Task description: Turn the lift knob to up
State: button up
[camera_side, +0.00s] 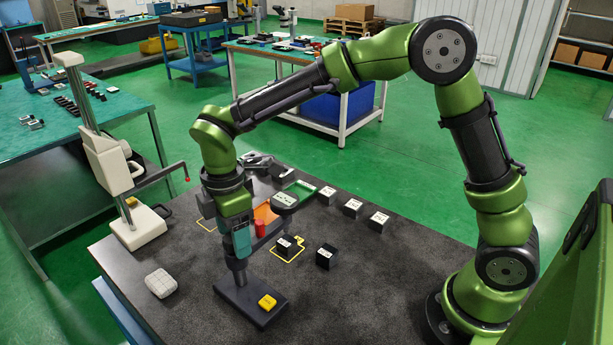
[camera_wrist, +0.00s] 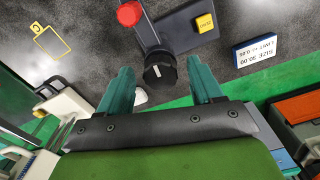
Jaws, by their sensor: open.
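The lift knob (camera_wrist: 160,71) is round and black with a small pale mark; it shows in the wrist view at the post of a dark stand. The stand's flat base (camera_side: 239,297) carries a yellow button (camera_side: 267,302), also visible in the wrist view (camera_wrist: 204,23). A red cap (camera_wrist: 129,13) is at the stand's other end. My gripper (camera_wrist: 159,69) is open, its two teal fingers on either side of the knob in the picture; I cannot tell whether they touch it.
A white-and-grey measuring stand (camera_side: 138,225) with a long arm is at the bench's left. A pale ridged block (camera_side: 160,283) lies near the front. Several black blocks with white labels (camera_side: 326,257) stand right of my gripper. The dark bench is clear at front right.

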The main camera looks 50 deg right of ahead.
notch_tip(320, 180, up, 17)
dwell(0.6)
jog(key=shift+f, duration=0.1)
jog(key=s+d+f+m+t+y, duration=0.1)
jog(key=s+d+f+m+t, duration=0.1)
jog(key=s+d+m, duration=0.5)
jog(key=s+d+f+m+t+y, duration=0.1)
jog(key=s+d+f+m+t, duration=0.2)
jog(key=s+d+m+t, duration=0.2)
jog(key=s+d+m, duration=0.3)
jog(key=s+m, duration=0.1)
jog(key=m, duration=0.3)
jog(key=shift+s+d+f, duration=0.15)
jog(key=shift+d, duration=0.15)
